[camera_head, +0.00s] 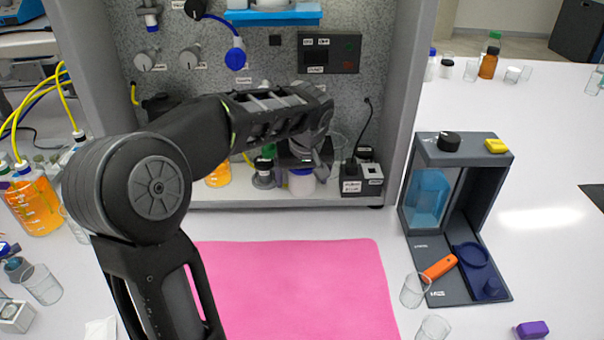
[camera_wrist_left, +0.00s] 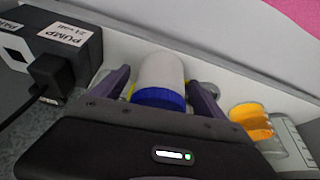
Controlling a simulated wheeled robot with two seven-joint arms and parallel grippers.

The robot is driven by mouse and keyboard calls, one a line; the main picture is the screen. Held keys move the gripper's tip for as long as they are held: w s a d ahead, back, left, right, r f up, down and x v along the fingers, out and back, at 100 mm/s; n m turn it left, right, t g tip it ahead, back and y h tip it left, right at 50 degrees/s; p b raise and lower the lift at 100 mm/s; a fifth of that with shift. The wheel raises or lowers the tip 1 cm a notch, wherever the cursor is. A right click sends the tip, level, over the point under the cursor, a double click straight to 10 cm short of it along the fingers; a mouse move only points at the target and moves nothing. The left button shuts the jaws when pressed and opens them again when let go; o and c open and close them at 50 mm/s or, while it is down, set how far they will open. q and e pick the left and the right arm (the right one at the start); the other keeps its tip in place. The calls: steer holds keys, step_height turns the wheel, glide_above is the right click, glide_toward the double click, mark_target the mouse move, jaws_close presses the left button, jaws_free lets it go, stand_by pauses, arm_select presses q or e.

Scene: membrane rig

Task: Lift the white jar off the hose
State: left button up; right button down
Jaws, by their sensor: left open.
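The white jar (camera_head: 302,184) with a blue lid stands on the floor of the grey rig, partly hidden behind my left gripper (camera_head: 304,158). In the left wrist view the white jar (camera_wrist_left: 161,70) is between the two purple-grey fingers of my left gripper (camera_wrist_left: 160,80). The fingers are open, one on each side of the jar, with small gaps. Small bits of a yellow hose (camera_wrist_left: 131,92) show beside the jar. Whether the jar rests on it is hidden. My right gripper is in neither view.
A black pump box (camera_head: 362,180) with a cord stands right of the jar. An orange bottle (camera_head: 218,176) stands to the left in the rig. A pink mat (camera_head: 300,285) lies clear in front. A grey device (camera_head: 455,215) stands on the right.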

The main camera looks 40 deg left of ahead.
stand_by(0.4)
arm_select(q)
steer(key=c, duration=1.4)
steer(key=shift+r, duration=0.1)
steer(key=shift+c, duration=0.2)
steer(key=shift+s+d+r, duration=0.15)
steer(key=shift+r, duration=0.3)
steer(key=r, duration=1)
steer(key=shift+s+d+r, duration=0.2)
steer(key=shift+s+d, duration=0.05)
steer(key=s+d+b, duration=0.1)
steer(key=s+d, duration=1.1)
steer(key=s, duration=0.2)
steer(key=shift+s, duration=0.3)
